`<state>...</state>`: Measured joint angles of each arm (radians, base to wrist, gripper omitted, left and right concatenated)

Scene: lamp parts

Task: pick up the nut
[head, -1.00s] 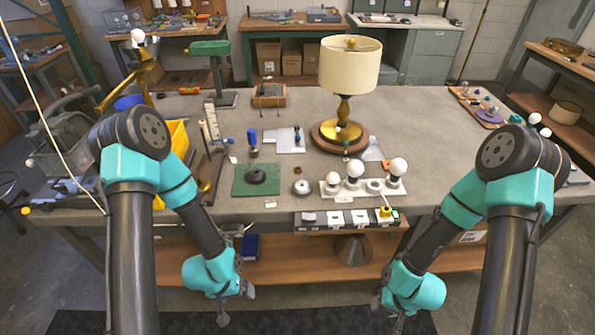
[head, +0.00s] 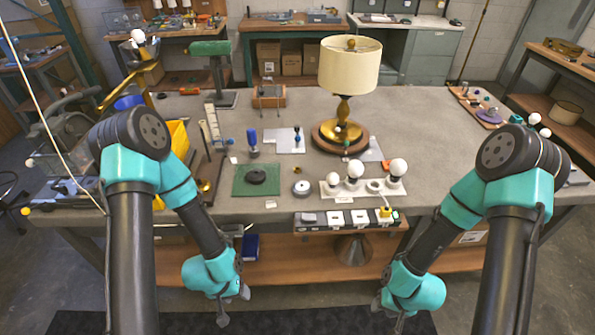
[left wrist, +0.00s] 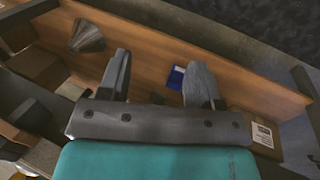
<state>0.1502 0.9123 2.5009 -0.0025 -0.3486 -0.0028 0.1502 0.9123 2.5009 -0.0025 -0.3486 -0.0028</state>
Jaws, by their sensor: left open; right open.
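No nut can be made out for certain. My right gripper (head: 387,312) is open and empty, also low in front of the bench.
A lamp (head: 349,68) with a cream shade stands at the back of the bench. A wooden lower shelf (head: 305,262) carries a grey cone (head: 352,249).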

